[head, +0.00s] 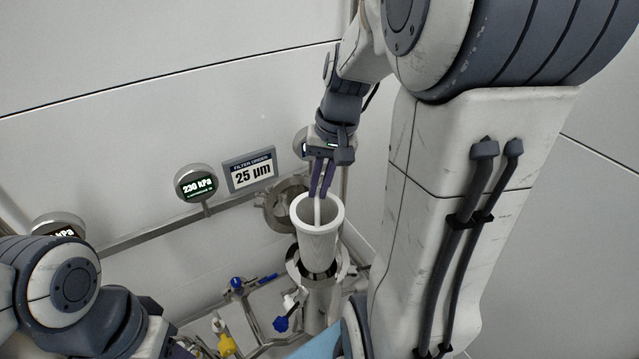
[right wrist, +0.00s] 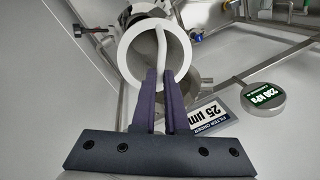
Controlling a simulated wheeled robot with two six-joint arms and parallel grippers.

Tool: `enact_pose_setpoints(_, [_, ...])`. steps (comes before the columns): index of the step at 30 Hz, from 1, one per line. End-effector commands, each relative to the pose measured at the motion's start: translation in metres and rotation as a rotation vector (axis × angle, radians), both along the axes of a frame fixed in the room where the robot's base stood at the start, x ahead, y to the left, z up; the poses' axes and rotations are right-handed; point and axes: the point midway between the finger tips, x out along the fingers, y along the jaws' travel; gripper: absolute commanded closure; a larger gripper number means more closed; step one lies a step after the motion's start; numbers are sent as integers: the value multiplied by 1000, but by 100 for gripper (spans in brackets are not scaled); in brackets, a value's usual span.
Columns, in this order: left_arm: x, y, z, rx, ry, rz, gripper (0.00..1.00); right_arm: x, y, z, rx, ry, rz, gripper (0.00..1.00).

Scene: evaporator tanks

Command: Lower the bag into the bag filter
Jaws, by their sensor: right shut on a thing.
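The bag (head: 318,248) is a white, upright cylinder with a thick ring rim and a pale handle bar across its mouth. My right gripper (head: 321,190) is above the rim, shut on the bag's handle (right wrist: 161,45). The right wrist view looks down into the bag's mouth, with its white rim (right wrist: 122,58) around the fingertips (right wrist: 161,76). The bag filter (head: 320,305) is a metal cylinder with a wider collar at its top. The bag's lower end is at the collar's mouth; how deep it sits is hard to tell. My left gripper is not clearly visible.
A round metal lid (head: 283,203) stands open behind the bag. Pipes with blue valve handles (head: 281,324) and a yellow one (head: 228,345) lie below.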

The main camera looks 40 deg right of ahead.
Motion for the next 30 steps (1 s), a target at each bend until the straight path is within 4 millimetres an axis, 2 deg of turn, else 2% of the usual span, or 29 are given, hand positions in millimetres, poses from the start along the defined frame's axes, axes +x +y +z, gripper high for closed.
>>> enact_pose_setpoints(30, [0, 0, -24, 0, 0, 0, 50, 0, 0, -32, 0, 0, 0, 100])
